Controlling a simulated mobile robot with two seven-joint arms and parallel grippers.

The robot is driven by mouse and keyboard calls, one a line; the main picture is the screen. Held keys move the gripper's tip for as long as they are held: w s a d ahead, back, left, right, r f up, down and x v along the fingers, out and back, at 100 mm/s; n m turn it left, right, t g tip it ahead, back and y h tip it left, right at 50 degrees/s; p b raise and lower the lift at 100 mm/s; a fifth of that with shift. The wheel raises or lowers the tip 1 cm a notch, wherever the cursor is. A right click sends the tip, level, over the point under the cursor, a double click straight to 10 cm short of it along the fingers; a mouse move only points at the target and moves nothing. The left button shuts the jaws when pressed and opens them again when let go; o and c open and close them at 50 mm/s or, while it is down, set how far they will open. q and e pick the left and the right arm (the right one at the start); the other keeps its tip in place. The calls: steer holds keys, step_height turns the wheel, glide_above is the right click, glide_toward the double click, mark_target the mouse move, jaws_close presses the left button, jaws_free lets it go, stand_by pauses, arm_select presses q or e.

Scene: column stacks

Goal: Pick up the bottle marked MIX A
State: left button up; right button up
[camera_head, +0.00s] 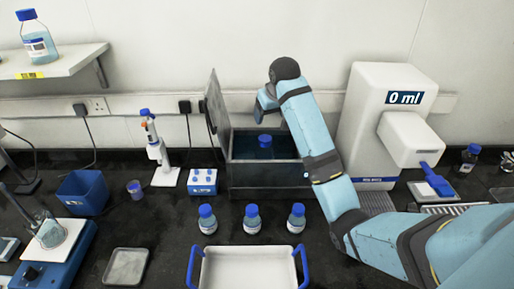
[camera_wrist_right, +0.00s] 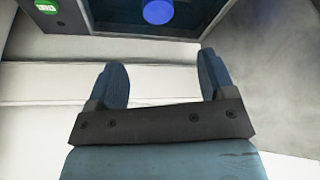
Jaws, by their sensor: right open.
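No label can be read as MIX A in these frames. A blue-capped bottle (camera_head: 265,147) stands inside an open dark grey box (camera_head: 265,176); its blue cap shows at the top of the right wrist view (camera_wrist_right: 158,12). Three similar bottles stand in a row on the bench: left (camera_head: 207,220), middle (camera_head: 252,219) and right (camera_head: 296,219). A larger bottle (camera_head: 38,40) stands on the wall shelf. My right gripper (camera_head: 262,104) is above the back of the box, partly hidden by its arm. In the wrist view its fingers (camera_wrist_right: 163,82) are apart and empty. My left gripper is not in view.
The box lid (camera_head: 214,105) stands raised at its left. A white tray with blue handles (camera_head: 248,272) lies in front of the bottles. A white dispenser reading 0 ml (camera_head: 368,120) stands right of the box. A pipette stand (camera_head: 158,152) and blue rack (camera_head: 202,182) are left.

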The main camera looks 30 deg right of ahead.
step_height(320, 180, down, 3)
steer(key=p, duration=0.1)
glide_above(265, 138)
steer(key=s, duration=0.2)
steer(key=f, duration=0.3)
steer(key=shift+w+a+f, duration=0.1)
steer(key=shift+a+f, duration=0.1)
steer(key=shift+f, duration=0.15)
steer(key=p+x, duration=0.2)
steer(key=x, duration=0.3)
steer(key=shift+f, duration=0.2)
steer(key=shift+d+f, duration=0.1)
steer(key=shift+f, duration=0.15)
steer(key=c, duration=1.3)
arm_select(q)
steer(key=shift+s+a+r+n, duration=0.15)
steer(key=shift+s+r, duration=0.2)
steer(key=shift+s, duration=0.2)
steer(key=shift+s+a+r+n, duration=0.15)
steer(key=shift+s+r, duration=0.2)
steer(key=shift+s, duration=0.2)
arm_select(e)
steer(key=shift+r, duration=0.1)
jaws_close()
